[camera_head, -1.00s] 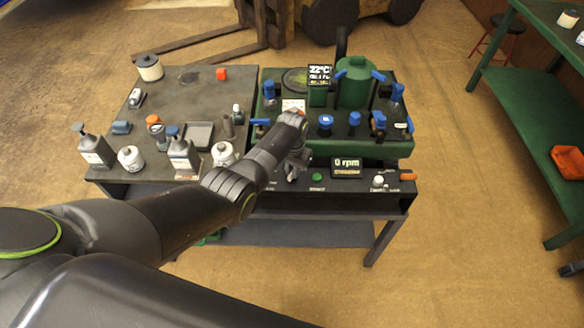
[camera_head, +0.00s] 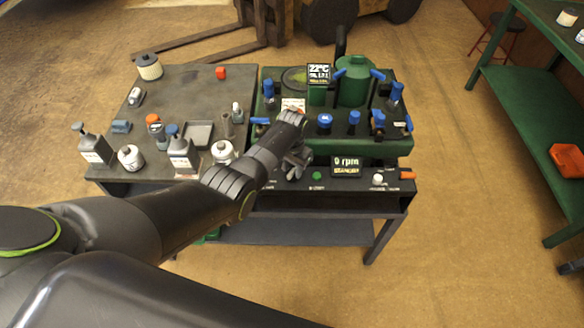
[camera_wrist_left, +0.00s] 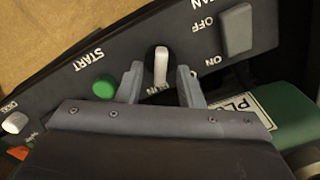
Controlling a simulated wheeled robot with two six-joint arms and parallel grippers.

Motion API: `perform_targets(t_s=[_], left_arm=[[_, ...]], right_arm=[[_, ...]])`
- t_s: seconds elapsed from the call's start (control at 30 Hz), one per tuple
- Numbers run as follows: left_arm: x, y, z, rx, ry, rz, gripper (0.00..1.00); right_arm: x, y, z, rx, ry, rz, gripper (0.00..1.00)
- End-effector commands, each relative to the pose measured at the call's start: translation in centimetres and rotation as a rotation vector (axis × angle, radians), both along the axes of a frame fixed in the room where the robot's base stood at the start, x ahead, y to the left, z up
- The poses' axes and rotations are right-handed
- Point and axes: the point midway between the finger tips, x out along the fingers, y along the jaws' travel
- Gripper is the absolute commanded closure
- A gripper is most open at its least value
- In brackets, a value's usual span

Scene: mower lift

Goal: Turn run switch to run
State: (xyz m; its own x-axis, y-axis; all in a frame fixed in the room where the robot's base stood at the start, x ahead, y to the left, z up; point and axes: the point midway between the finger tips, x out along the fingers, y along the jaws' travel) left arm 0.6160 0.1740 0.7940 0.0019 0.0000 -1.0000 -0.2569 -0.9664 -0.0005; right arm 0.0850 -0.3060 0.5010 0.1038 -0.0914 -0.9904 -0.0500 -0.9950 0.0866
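The run switch (camera_wrist_left: 161,66) is a slim pale lever on the dark control panel (camera_head: 330,204). In the left wrist view the lettering RUN shows upside down just below it. My left gripper (camera_wrist_left: 160,83) has its two fingers apart, one on each side of the lever, with a visible gap to both. In the head view my left gripper (camera_head: 296,168) is over the panel's left part, and the lever is hidden or too small to make out there. My right gripper is not in view.
A green START button (camera_wrist_left: 104,88) sits close beside one finger. A grey ON/OFF rocker (camera_wrist_left: 237,30) is on the other side. The rpm display (camera_head: 346,166), a white knob (camera_head: 377,179) and an orange knob (camera_head: 407,175) are further right. The green machine (camera_head: 370,146) stands behind.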

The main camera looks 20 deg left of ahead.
Motion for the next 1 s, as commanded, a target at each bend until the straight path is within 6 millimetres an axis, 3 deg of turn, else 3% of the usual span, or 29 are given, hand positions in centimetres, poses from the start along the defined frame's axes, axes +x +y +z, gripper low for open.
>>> perform_targets(t_s=[0.2, 0.37, 0.67, 1.0], left_arm=[[0.0, 0.0, 0.1, 0.0, 0.001, 0.001, 0.66], [0.0, 0.0, 1.4, 0.0, -0.001, 0.001, 0.66], [0.0, 0.0, 6.2, -0.001, -0.002, 0.001, 0.66], [0.1, 0.0, 12.8, 0.0, -0.004, 0.0, 0.66]], right_arm=[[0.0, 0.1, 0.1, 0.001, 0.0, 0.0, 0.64], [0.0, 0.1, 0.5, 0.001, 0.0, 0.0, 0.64], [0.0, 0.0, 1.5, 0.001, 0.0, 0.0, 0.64], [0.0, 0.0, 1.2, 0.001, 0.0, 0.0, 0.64]])
